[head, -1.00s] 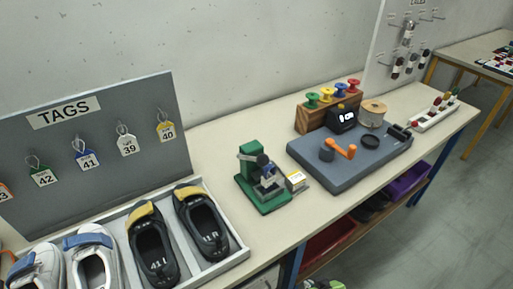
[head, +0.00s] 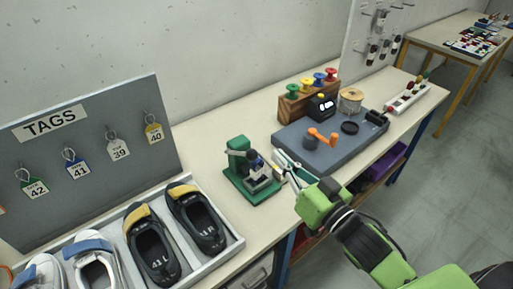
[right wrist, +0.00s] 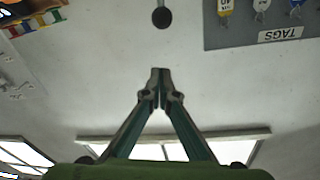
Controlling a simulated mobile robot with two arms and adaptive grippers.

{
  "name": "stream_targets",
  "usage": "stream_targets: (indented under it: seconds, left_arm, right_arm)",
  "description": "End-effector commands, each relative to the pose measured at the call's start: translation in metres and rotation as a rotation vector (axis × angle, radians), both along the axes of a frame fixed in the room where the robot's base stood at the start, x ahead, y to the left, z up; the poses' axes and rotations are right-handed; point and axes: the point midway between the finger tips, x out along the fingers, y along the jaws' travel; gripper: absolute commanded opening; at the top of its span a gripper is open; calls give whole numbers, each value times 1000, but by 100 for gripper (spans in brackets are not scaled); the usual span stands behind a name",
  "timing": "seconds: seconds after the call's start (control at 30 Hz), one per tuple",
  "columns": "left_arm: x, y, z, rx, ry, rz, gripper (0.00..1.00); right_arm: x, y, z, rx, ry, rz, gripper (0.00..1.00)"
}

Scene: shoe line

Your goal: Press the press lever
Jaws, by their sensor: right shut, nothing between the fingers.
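The green press (head: 244,186) stands on the table at the centre of the head view. Its lever ends in a dark round knob (head: 253,156). A dark ball on a short stem, which looks like the lever knob (right wrist: 161,18), shows at the top of the right wrist view. My right gripper (head: 279,156) reaches in from the right, its fingers just right of the knob in the head view. Its fingertips also show in the right wrist view (right wrist: 160,73), together and empty, apart from the knob in the picture. My left gripper is not in view.
A grey tags board (head: 90,160) and a tray of shoes (head: 228,240) are on the left. A grey-blue base (head: 345,160) with an orange crank (head: 322,137) sits right of the press. A spool rack (head: 290,108) stands behind it. Bare table lies behind the press.

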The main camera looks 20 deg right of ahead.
Motion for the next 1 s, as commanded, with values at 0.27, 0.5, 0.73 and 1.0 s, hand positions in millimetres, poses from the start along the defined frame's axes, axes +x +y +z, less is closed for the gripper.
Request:
stream_targets:
  seconds: [0.27, 0.5, 0.73, 1.0]
  left_arm:
    - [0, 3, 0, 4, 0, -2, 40]
    - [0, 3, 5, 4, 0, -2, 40]
    - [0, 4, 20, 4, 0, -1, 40]
    - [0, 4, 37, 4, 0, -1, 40]
  right_arm:
    - [0, 1, 3, 4, -7, 4, 0]
    - [9, 3, 5, 4, -7, 3, 0]
    - [44, 11, 8, 3, -8, 2, 0]
    - [90, 23, 8, 4, -6, 2, 0]
